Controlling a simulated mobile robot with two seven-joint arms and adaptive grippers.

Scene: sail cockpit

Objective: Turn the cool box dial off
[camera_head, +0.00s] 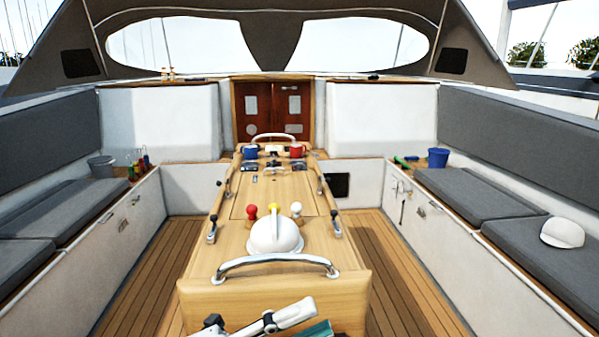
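I cannot make out a cool box dial anywhere in the head view. A wooden cockpit table (222,268) stands in the middle, with a white dome (274,238) near its front end. A red knob (251,211), a yellow knob (273,208) and a white knob (296,209) stand just behind the dome. My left gripper (213,322) shows only in part at the bottom edge, in front of the table. Its fingers are too cut off to tell open from shut. My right gripper is not clearly in view.
A steel rail (275,262) arches over the table's front end. Blue and red mugs stand at its far end. Benches with grey cushions (75,205) line both sides; a white cap (562,233) lies on the right one. The wooden floor (385,270) beside the table is clear.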

